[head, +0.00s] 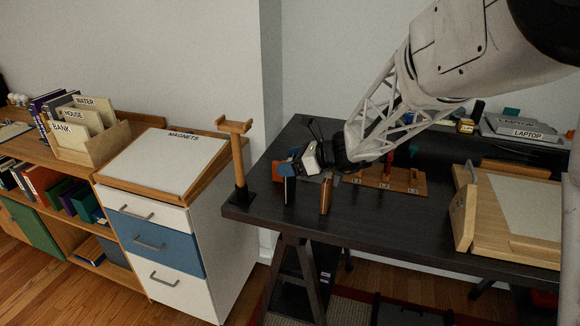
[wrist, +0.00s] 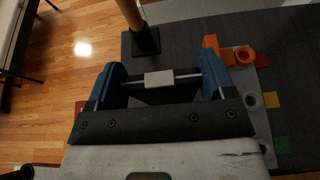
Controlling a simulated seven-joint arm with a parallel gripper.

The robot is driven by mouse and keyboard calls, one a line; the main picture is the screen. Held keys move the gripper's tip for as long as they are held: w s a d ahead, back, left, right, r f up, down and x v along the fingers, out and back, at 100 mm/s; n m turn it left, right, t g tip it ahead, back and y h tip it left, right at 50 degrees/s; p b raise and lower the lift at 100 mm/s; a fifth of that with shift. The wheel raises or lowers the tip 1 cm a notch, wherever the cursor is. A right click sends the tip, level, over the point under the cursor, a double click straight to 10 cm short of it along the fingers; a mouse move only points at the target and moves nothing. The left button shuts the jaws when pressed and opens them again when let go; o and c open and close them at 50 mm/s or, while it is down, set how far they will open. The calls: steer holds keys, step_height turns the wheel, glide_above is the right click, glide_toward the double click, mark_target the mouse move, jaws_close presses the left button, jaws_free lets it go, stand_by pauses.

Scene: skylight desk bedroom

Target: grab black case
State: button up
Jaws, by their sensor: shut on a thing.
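My gripper (head: 305,172) hangs low over the left part of the dark desk. In the wrist view its two blue fingers (wrist: 159,77) stand apart on either side of a dark thing. This looks like the black case (wrist: 155,95), with a pale grey block and a thin bar across its top. The gripper is shut on it. Most of the case is hidden by the gripper body, and it is hard to make out in the head view. I cannot tell whether it touches the desk.
The desk (head: 262,190) has a wooden post stand (head: 238,160) at its left corner. A wooden board with pegs (head: 390,180) is behind, and a wooden slanted stand (head: 520,200) is at right.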

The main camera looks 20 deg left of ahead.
step_height(320, 180, up, 3)
steer(key=shift+f, duration=0.15)
steer(key=shift+s+d+r, duration=0.15)
steer(key=shift+s+r, duration=0.05)
steer(key=s+d+r, duration=0.1)
steer(key=s+d, duration=0.7)
steer(key=s, duration=0.5)
steer(key=shift+d+r, duration=0.2)
stand_by(0.3)
